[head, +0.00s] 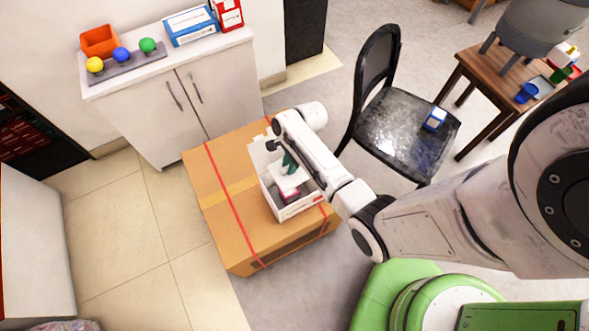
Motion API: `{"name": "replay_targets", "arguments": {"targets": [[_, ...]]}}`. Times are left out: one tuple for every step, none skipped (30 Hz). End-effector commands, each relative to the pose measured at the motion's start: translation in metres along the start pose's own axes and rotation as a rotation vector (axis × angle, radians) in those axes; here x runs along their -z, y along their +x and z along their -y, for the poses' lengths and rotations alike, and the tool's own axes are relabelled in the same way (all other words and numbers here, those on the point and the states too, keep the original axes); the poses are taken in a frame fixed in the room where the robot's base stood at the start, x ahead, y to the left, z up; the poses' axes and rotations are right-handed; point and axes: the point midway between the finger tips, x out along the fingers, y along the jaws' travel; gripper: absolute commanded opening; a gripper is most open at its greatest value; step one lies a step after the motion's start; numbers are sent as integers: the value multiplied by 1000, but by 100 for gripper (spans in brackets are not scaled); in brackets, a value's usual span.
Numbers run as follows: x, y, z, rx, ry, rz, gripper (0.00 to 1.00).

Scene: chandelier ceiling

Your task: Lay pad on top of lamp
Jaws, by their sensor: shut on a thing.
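My gripper (289,165) points down into a small open white box (297,208) and is shut on a small pale thing (289,180), seemingly the pad. A dark green part shows at the jaws. A pink-red thing (290,196) shows just under the pale thing, inside the white box. I cannot tell whether it is the lamp, or whether the two touch. My wrist and forearm hide part of the box's right side. No other thing in view is clearly a lamp.
The white box stands on a large cardboard box (222,190) with red straps. A black chair (392,145) with a small blue-and-white item stands to the right, near a wooden table (482,72). A white cabinet (225,105) stands behind. Tiled floor at left is clear.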

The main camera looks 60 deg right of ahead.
Motion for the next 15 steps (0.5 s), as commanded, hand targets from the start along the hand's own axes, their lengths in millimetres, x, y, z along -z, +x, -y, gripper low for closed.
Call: {"name": "replay_targets", "arguments": {"targets": [[0, 0, 0, 0, 0, 0, 0], [0, 0, 0, 0, 0, 0, 24], [0, 0, 0, 0, 0, 0, 28], [0, 0, 0, 0, 0, 0, 31], [0, 0, 0, 0, 0, 0, 33], [0, 0, 0, 0, 0, 0, 37], [0, 0, 0, 0, 0, 0, 40], [0, 0, 0, 0, 0, 0, 43], [0, 0, 0, 0, 0, 0, 47], [0, 0, 0, 0, 0, 0, 50], [0, 0, 0, 0, 0, 0, 52], [0, 0, 0, 0, 0, 0, 52], [0, 0, 0, 0, 0, 0, 52], [0, 0, 0, 0, 0, 0, 52], [0, 0, 0, 0, 0, 0, 52]]}}
